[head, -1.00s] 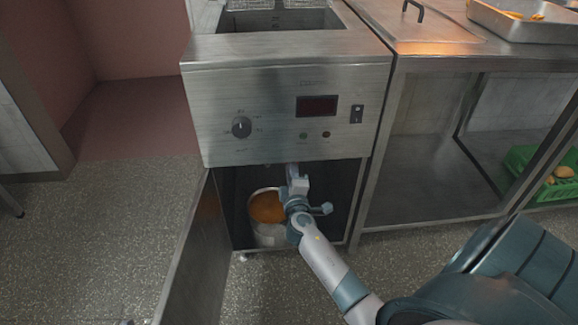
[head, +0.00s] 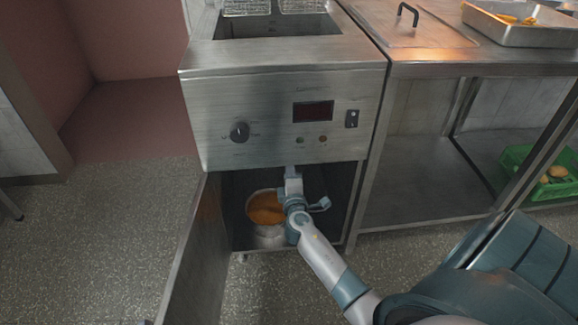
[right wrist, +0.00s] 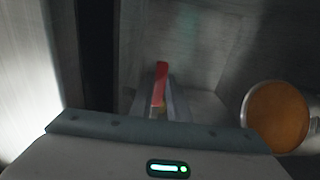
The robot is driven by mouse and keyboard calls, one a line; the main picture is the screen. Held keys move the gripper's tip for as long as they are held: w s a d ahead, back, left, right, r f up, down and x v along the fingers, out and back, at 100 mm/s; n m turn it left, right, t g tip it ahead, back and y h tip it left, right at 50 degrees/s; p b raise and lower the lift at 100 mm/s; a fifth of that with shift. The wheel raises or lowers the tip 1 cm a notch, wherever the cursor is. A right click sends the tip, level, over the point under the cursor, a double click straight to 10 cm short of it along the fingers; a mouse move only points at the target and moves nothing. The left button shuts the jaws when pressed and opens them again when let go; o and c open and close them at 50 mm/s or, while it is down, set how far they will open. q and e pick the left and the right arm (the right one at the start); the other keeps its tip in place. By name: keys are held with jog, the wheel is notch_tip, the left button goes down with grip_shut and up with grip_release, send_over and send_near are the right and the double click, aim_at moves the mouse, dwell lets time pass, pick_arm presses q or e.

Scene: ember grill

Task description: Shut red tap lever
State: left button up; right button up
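The red tap lever (right wrist: 161,84) shows in the right wrist view as a narrow red upright bar just beyond my gripper body. In the head view it is hidden under the fryer's front panel. My right gripper (head: 292,174) reaches into the open cabinet below the fryer (head: 270,105), with its tip close under the panel. In the right wrist view its grey finger part lies right beside the lever. I cannot tell whether it touches the lever or how far apart the fingers are. My left gripper is not in view.
A pot of orange oil (head: 266,208) stands in the cabinet, left of my right gripper; it also shows in the right wrist view (right wrist: 276,118). The cabinet door (head: 193,262) hangs open at the left. A steel counter (head: 420,190) with a lower shelf adjoins at the right.

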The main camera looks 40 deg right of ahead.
jog(key=o, duration=0.4)
